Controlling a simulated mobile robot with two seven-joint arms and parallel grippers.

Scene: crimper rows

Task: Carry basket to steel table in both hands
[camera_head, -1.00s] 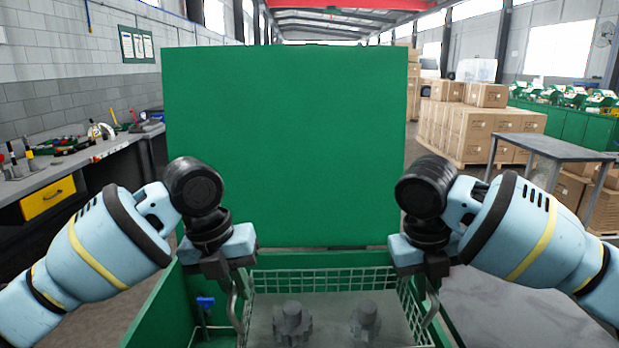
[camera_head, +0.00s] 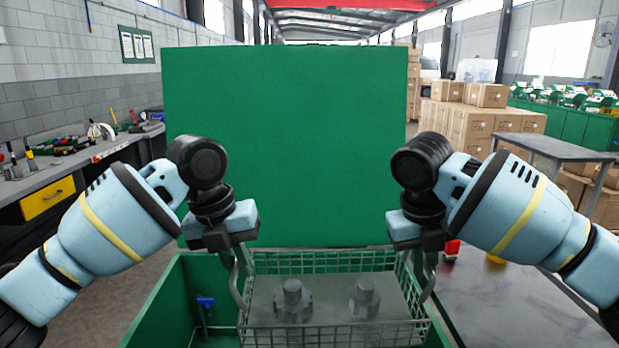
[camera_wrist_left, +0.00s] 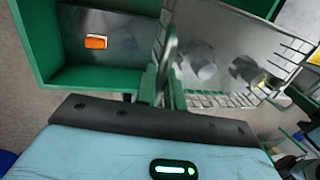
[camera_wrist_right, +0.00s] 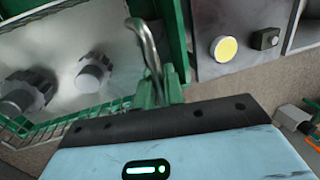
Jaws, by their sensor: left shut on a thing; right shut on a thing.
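The wire basket (camera_head: 330,263) has a grey floor and holds two grey gear-like metal parts, one on the left (camera_head: 293,300) and one on the right (camera_head: 364,298). My left gripper (camera_head: 232,255) is shut on its left handle, a bent metal bar that also shows in the left wrist view (camera_wrist_left: 168,52). My right gripper (camera_head: 431,255) is shut on its right handle, also visible in the right wrist view (camera_wrist_right: 147,45). The basket looks about level. A grey table with legs (camera_head: 550,147) stands at the right, further off.
A tall green panel (camera_head: 285,150) stands directly ahead. A green-walled bin (camera_head: 160,305) lies below and left of the basket. A grey surface (camera_head: 505,310) with a red item (camera_head: 452,248) is at lower right. A cluttered workbench (camera_head: 75,165) stands left; stacked cartons (camera_head: 480,122) stand behind.

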